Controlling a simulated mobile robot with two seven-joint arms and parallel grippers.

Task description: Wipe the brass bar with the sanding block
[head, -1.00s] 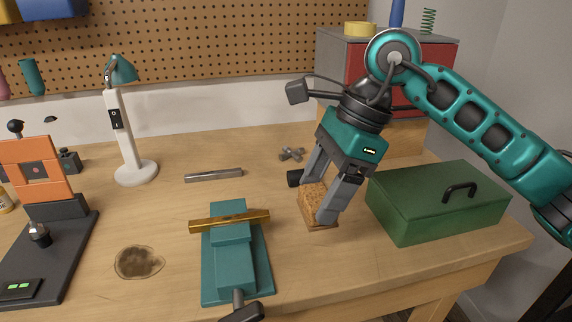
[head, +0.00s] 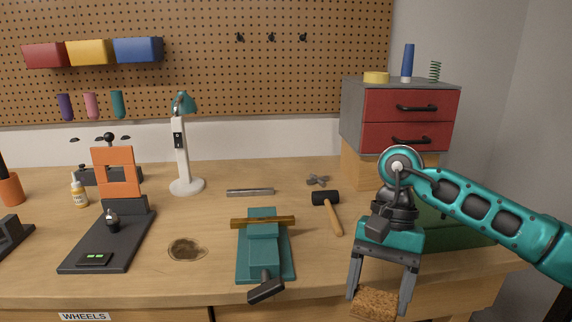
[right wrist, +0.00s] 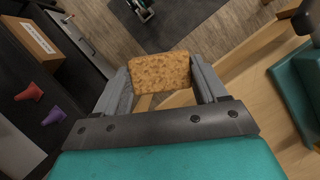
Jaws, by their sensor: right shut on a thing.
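The brass bar (head: 277,222) lies across the jaws of the teal vise (head: 245,262) on the workbench. The sanding block (head: 375,304), brown and speckled, is held between the fingers of my right gripper (head: 378,290), in front of the bench's front edge and right of the vise. It also shows in the right wrist view (right wrist: 159,75) between both fingers. The block is apart from the bar. My left gripper is not in view.
A hammer (head: 332,212) lies right of the vise. A green toolbox (head: 455,232) stands partly behind my right arm. A dark stain (head: 187,249) and an orange press (head: 117,172) are to the left. A grey metal bar (head: 250,192) lies behind the vise.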

